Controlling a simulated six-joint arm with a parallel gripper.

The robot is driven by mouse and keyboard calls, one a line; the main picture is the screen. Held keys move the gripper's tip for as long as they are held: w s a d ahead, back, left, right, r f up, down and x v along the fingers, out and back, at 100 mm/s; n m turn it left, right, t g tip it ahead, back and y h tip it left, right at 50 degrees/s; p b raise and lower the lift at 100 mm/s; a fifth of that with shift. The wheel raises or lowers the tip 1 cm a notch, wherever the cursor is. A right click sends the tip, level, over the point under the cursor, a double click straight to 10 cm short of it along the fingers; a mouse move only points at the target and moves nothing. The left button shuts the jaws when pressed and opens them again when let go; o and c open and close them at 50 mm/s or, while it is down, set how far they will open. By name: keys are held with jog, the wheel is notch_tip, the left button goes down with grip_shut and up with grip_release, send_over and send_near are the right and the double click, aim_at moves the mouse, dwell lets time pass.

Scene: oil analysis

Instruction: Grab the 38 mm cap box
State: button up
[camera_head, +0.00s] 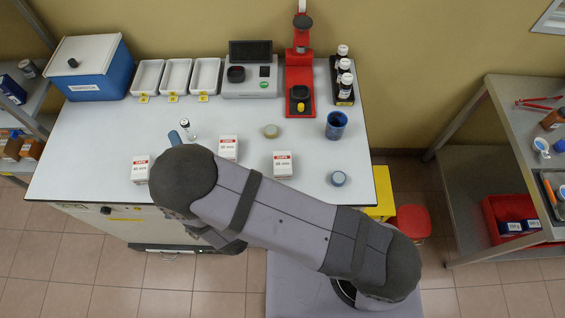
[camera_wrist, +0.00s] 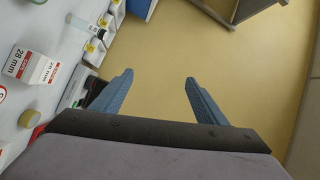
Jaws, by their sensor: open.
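Three white boxes with red labels stand on the white table in the head view: a left one (camera_head: 141,169), a middle one (camera_head: 228,148) and a right one (camera_head: 283,164). Their size print is too small to read surely there, so I cannot tell which is the 38 mm cap box. In the wrist view one box (camera_wrist: 35,66) reads "28 mm", and part of another labelled box (camera_wrist: 2,93) shows at the left edge. My gripper (camera_wrist: 159,77) is open and empty, its blue fingers pointing toward the wall. In the head view my arm hides most of it.
White trays (camera_head: 176,76), a scale (camera_head: 249,88), a red stand (camera_head: 299,75) and dark bottles (camera_head: 345,78) line the back.

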jog(key=d+f+n+h+b, duration=0.1)
jog(key=d+f+n+h, duration=0.1)
jog(key=d+f, duration=0.45)
jog(key=n+t+h+b, duration=0.2)
jog(key=n+h+b, duration=0.1)
jog(key=n+h, duration=0.4)
send_near(282, 162)
jog(key=shift+w+d+n+y, duration=0.15)
jog(key=shift+w+n+y, duration=0.05)
jog(key=shift+w, duration=0.25)
jog(key=shift+w+d+n+y, duration=0.2)
jog(key=shift+w, duration=0.25)
jog(key=shift+w+f+m+b, duration=0.35)
jog(key=shift+w+m, duration=0.15)
jog(key=shift+m, duration=0.1)
jog(key=shift+w+a, duration=0.1)
jog(key=shift+w, duration=0.9)
jog(key=shift+w, duration=0.15)
jog(key=shift+w+a+b, duration=0.15)
jog(key=shift+w+b, duration=0.05)
jog(key=shift+w, duration=1)
jog(key=shift+w+a+b, duration=0.1)
jog(key=shift+w+b, duration=0.1)
jog(key=shift+w, duration=1.05)
